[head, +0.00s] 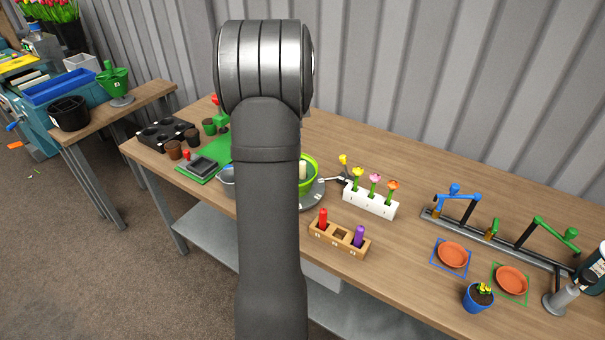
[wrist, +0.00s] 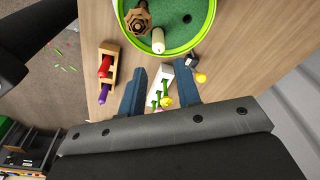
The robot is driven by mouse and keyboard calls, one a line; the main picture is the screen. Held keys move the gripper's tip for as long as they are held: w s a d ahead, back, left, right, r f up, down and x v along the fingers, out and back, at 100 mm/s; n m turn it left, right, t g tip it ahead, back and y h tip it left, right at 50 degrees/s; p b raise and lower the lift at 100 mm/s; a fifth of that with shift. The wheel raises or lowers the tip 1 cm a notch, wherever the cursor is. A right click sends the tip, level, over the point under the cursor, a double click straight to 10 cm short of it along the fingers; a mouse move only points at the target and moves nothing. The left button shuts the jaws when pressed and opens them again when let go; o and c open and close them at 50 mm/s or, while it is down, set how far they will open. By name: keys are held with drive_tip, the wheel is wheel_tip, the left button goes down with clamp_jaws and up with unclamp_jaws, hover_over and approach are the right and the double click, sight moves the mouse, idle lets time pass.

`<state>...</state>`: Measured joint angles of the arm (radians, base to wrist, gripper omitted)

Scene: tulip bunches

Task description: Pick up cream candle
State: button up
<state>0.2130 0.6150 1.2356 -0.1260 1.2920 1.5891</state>
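The cream candle (wrist: 158,41) is a short pale cylinder in the round green-rimmed tray (wrist: 213,12) at the top of the wrist view, beside a brown hexagonal piece (wrist: 137,18). In the head view, part of the cream candle (head: 302,171) shows in the tray (head: 312,176), just right of my arm. My gripper (wrist: 160,69) is open, its two blue fingers spread apart with nothing held. The candle is beyond the fingertips in the wrist view. My arm hides the gripper in the head view.
A wooden holder (head: 326,240) carries a red candle (head: 323,217) and a purple candle (head: 359,236), with an empty slot between. A white block (head: 365,204) with several flowers stands close to the tray. Orange saucers (head: 453,254) and a blue pot (head: 478,298) stand right.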

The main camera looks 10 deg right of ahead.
drive_tip(key=f, duration=0.6)
drive_tip(key=shift+s+d+f, duration=0.15)
drive_tip(key=shift+d+f, duration=0.15)
drive_tip(key=shift+d, duration=0.1)
drive_tip(key=shift+s+d+f, duration=0.1)
drive_tip(key=shift+d+f, duration=0.05)
drive_tip(key=shift+f, duration=0.7)
drive_tip(key=shift+s+d+f, duration=0.1)
drive_tip(key=shift+d+f, duration=0.1)
drive_tip(key=shift+f, duration=0.65)
drive_tip(key=shift+s+d+f, duration=0.1)
drive_tip(key=shift+d+f, duration=0.05)
drive_tip(key=shift+f, duration=0.7)
clamp_jaws()
